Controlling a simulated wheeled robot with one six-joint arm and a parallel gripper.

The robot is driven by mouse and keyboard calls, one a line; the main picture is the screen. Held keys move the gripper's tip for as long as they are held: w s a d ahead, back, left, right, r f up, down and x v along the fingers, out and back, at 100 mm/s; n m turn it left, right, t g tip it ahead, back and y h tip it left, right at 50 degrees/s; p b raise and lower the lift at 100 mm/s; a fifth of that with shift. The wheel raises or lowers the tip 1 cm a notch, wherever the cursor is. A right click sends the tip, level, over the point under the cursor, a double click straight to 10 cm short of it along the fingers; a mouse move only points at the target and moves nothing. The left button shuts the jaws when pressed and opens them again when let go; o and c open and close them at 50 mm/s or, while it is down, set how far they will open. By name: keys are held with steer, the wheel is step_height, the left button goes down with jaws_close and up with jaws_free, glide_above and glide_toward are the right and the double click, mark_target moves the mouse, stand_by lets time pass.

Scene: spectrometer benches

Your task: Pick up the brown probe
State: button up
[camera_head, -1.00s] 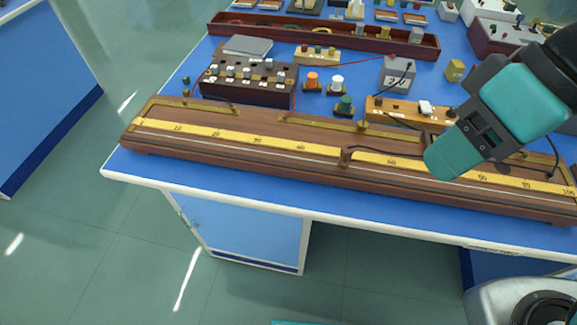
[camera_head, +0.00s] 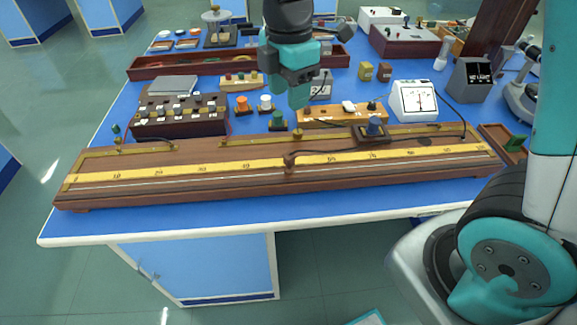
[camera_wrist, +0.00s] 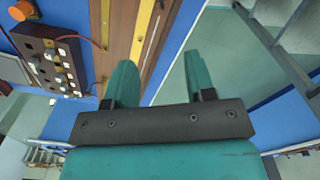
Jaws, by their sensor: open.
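Part of the wooden board (camera_wrist: 120,40) shows there beyond the left finger. I cannot make out the probe in the wrist view.
Behind the board stand a dark resistance box (camera_head: 180,115), orange (camera_head: 241,105), white (camera_head: 265,103) and green (camera_head: 278,120) knobbed pieces, and a white meter (camera_head: 414,101). The blue strip along the front edge is clear.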

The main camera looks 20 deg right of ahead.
mark_target(290, 155)
step_height(290, 155, down, 12)
steer(key=shift+r, duration=0.1)
steer(key=f, duration=0.4)
steer(key=shift+s+f+p, duration=0.15)
steer(key=shift+s+p, duration=0.1)
steer(key=shift+p, duration=0.05)
steer(key=shift+f, duration=0.55)
jaws_close()
